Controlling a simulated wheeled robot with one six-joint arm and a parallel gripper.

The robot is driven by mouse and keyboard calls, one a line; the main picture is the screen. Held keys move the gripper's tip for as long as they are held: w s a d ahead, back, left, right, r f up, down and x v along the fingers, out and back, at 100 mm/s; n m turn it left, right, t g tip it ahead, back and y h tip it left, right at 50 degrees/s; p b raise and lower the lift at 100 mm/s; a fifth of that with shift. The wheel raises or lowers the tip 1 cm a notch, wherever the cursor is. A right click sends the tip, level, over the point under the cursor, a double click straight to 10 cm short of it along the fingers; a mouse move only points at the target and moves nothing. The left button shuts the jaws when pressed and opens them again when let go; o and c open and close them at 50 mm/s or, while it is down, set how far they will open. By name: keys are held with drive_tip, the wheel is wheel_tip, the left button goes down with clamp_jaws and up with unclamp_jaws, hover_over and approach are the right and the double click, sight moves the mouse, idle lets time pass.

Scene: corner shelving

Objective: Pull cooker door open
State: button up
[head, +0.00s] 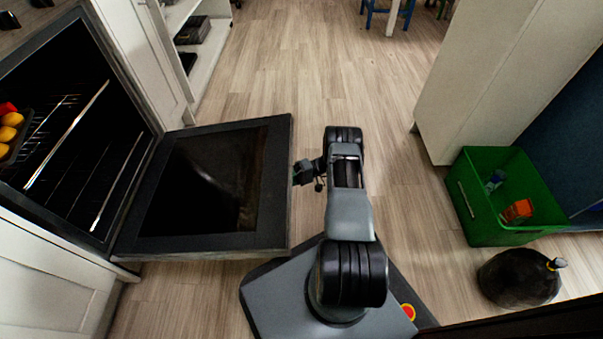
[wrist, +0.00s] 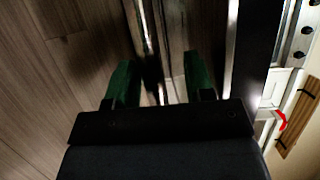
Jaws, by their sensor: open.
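The cooker door (head: 268,185) is folded down, close to level, in front of the oven opening (head: 75,130). In the head view my arm ends beside the door's outer right edge, and my fingers are hidden there. In the wrist view my gripper (wrist: 160,76) is open, with two green fingers apart. A shiny metal bar (wrist: 152,50), which looks like the door handle, runs between the fingers. I cannot tell whether either finger touches it.
Oven racks and a tray with yellow and red food (head: 10,130) are inside the cooker. A green crate (head: 487,215) with small items and a dark round object (head: 518,277) stand on the right. Wooden floor (head: 310,60) is clear ahead.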

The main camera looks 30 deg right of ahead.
drive_tip(key=s+d, duration=0.1)
drive_tip(key=d, duration=1.1)
drive_tip(key=shift+s+d+r, duration=0.15)
drive_tip(key=shift+s+r, duration=0.1)
drive_tip(key=shift+s, duration=0.15)
